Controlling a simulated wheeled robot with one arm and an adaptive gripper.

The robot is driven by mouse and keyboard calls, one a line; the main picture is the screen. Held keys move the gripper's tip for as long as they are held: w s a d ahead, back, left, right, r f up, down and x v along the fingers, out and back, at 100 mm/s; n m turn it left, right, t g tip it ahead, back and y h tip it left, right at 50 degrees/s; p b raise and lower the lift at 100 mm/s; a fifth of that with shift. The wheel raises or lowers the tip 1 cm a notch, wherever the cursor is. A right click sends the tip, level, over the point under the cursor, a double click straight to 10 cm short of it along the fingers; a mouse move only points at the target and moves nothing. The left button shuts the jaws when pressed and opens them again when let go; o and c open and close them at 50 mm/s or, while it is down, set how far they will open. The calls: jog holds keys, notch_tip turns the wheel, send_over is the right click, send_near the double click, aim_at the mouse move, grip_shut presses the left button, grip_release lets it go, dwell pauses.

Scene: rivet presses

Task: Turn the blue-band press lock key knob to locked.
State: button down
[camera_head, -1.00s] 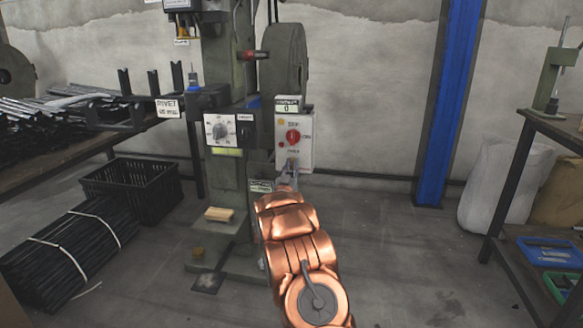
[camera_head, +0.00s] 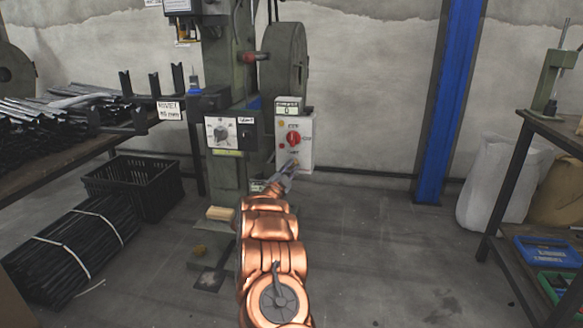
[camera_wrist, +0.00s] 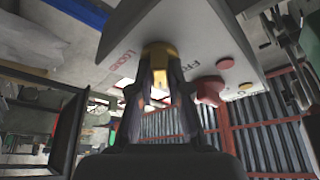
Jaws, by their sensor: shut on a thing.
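The press (camera_head: 228,170) is a green column machine with a blue patch (camera_head: 253,103) beside its control boxes. The white control box (camera_head: 308,155) carries a red rotary switch (camera_head: 293,139). My gripper (camera_head: 292,168) reaches the lower part of this box, its fingers tilted up and to the right. In the wrist view my gripper (camera_wrist: 160,78) is shut on the yellow lock key knob (camera_wrist: 160,50). Lettering reading LOCKED, partly hidden, lies left of the knob and FREE lies right. The fingers cover part of the knob, so I cannot tell its exact angle.
The red switch (camera_wrist: 208,92) stands out from the panel close to the right finger in the wrist view. A second box with a grey dial (camera_head: 221,132) is at left.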

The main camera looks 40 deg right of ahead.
jog(key=m+g, duration=0.1)
jog(key=m, duration=0.1)
jog(key=m+g, duration=0.1)
jog(key=m, duration=0.2)
jog(key=shift+a+y, duration=0.1)
jog(key=shift+y, duration=0.3)
jog(key=shift+m+g+y+b, duration=0.3)
jog(key=shift+m+y, duration=0.1)
jog(key=shift+m, duration=0.85)
jog(key=shift+m+g+y+b, duration=0.15)
jog(key=shift+m+g+y, duration=0.2)
jog(key=shift+m, duration=0.9)
jog(key=c, duration=1.1)
grip_release()
jog(key=shift+v, duration=5.9)
